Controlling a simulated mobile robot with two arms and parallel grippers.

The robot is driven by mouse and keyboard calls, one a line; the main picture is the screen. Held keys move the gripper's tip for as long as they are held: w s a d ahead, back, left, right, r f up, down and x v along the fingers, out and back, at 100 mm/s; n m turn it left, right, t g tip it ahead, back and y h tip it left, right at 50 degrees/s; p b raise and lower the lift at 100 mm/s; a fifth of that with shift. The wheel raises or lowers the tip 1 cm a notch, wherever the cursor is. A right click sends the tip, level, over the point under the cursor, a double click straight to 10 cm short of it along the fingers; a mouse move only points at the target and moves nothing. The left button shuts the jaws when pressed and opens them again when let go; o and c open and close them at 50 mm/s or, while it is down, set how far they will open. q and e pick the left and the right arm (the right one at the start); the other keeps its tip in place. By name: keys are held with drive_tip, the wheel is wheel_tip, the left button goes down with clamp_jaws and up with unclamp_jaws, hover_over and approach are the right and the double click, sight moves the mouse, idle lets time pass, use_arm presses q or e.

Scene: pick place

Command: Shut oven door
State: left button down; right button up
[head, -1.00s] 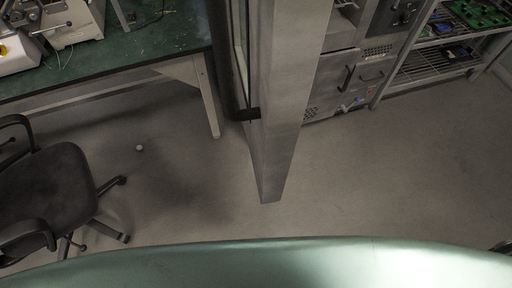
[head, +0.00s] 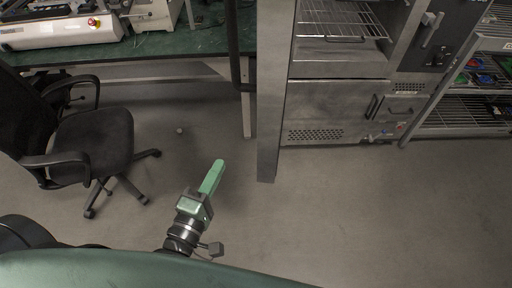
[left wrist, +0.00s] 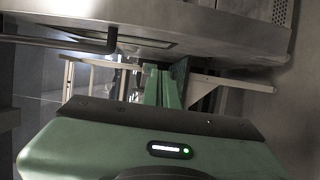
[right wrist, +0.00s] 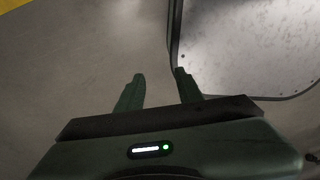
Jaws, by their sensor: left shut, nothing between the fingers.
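The oven (head: 335,95) is a steel cabinet with wire racks (head: 340,20) inside its open chamber. Its door (head: 270,100) stands open and shows nearly edge-on as a tall grey slab left of the chamber. A dark upright handle bar (head: 236,60) is on the door's left side. My left gripper (head: 217,166) is shut and empty, to the left of the door's lower end and apart from it in the head view. In the left wrist view, the door (left wrist: 200,25) and handle (left wrist: 60,42) show beyond the fingers. My right gripper (right wrist: 159,76) is open and empty, outside the head view.
An office chair (head: 95,140) stands at the left. A green-topped bench (head: 150,46) with machines is behind it. A wire shelf rack (head: 450,125) stands right of the oven. The floor at the right is clear.

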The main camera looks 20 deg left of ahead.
use_arm(q)
drive_tip(key=w+d+p, duration=0.4)
drive_tip(key=w, duration=0.7)
drive_tip(key=shift+d, duration=0.25)
